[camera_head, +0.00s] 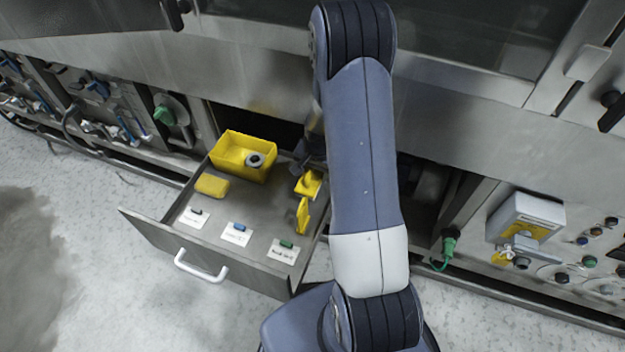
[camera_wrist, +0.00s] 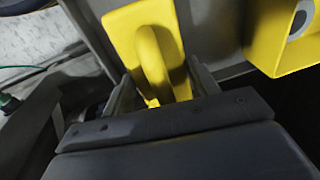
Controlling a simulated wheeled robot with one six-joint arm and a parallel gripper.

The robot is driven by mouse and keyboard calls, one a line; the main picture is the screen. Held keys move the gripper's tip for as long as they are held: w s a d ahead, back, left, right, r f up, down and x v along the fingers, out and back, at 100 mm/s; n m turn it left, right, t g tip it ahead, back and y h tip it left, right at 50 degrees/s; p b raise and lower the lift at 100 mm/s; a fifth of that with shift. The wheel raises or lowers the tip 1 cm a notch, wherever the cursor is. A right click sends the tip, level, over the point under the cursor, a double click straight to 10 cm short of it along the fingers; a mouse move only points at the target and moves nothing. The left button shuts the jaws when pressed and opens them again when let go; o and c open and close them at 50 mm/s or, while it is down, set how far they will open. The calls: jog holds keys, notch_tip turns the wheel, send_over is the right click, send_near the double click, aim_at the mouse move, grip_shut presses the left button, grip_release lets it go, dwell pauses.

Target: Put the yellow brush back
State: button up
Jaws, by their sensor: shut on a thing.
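The yellow brush (camera_head: 303,214) shows at the right side of the open drawer (camera_head: 262,208), partly hidden by my arm. In the wrist view the brush (camera_wrist: 122,28) appears as a yellow block with a curved handle. My gripper (camera_wrist: 163,90) is shut on the brush, with one dark finger on each side of it. In the head view my arm hides most of the gripper. I cannot tell whether the brush touches the drawer floor.
A yellow bin (camera_head: 232,165) holding a grey ring (camera_head: 256,160) stands at the drawer's back left. A yellow sponge-like block (camera_head: 212,186) lies before it. Several labelled cards, including a front one (camera_head: 283,250), lie near the drawer's front. The washer's front panel (camera_head: 260,100) rises behind.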

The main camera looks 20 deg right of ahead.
aim_at(315, 175)
jog(key=shift+f+b, duration=0.3)
jog(key=shift+f, duration=1.55)
jog(key=shift+f, duration=0.25)
jog(key=o, duration=1)
jog(key=shift+r, duration=0.1)
jog(key=shift+o, duration=0.2)
jog(key=r, duration=0.4)
jog(key=s+r+p, duration=0.1)
jog(key=r, duration=0.3)
jog(key=s+r+p, duration=0.1)
jog(key=r, duration=0.3)
jog(key=shift+d, duration=0.1)
